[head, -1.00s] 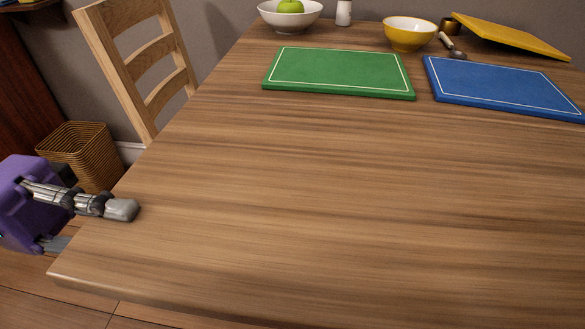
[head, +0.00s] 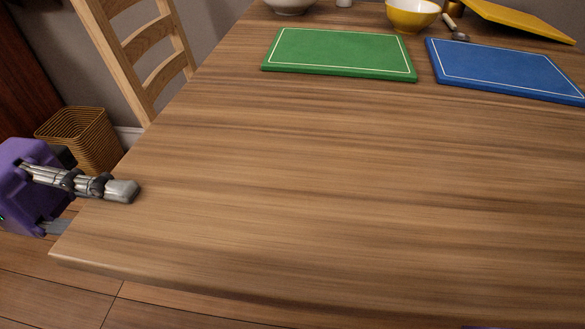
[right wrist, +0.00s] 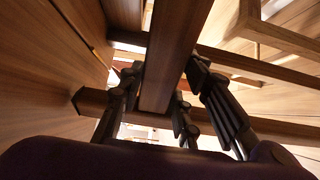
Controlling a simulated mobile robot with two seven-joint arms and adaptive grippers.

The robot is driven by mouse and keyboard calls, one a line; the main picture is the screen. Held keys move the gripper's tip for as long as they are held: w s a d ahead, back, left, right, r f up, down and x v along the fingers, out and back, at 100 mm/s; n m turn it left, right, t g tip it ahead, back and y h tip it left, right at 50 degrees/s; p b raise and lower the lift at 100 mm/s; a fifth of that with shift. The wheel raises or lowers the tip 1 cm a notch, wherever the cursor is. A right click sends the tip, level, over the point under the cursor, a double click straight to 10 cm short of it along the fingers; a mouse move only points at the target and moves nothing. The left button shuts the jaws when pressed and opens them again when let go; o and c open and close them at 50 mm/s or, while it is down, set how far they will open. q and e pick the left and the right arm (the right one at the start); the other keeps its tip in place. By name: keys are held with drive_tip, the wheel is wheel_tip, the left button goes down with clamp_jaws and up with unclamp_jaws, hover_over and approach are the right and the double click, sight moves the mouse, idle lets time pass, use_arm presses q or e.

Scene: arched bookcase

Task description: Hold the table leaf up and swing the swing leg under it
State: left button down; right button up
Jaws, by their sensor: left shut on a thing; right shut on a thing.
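The table leaf (head: 300,190) is the brown wooden top that fills most of the head view and looks roughly level. My left gripper (head: 108,192) is shut on its left edge near the front corner, with one grey finger lying on top. The other finger is mostly hidden below the edge. In the right wrist view, my right gripper (right wrist: 165,78) is under the table, its dark fingers on both sides of a wooden bar, which looks like the swing leg (right wrist: 168,55). It is shut on this bar. Where the bar meets the leaf cannot be seen.
A green board (head: 338,54), a blue board (head: 505,70) and a yellow bowl (head: 411,14) stand on the table's far part. A chair (head: 140,50) and a wicker basket (head: 82,138) are at the left. Wooden rails (right wrist: 260,68) cross around the right gripper.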

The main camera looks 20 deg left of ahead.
use_arm(q)
drive_tip(key=shift+w+r, duration=0.1)
drive_tip(key=shift+a, duration=0.1)
use_arm(e)
drive_tip(key=s+d+n+g+y, duration=0.1)
drive_tip(key=d+n+g, duration=0.4)
drive_tip(key=d, duration=0.9)
drive_tip(key=shift+s+g+y, duration=0.4)
drive_tip(key=shift+s+g, duration=0.2)
drive_tip(key=shift+g, duration=0.6)
drive_tip(key=shift+r, duration=0.1)
drive_tip(key=o, duration=1.9)
drive_tip(key=shift+s, duration=0.2)
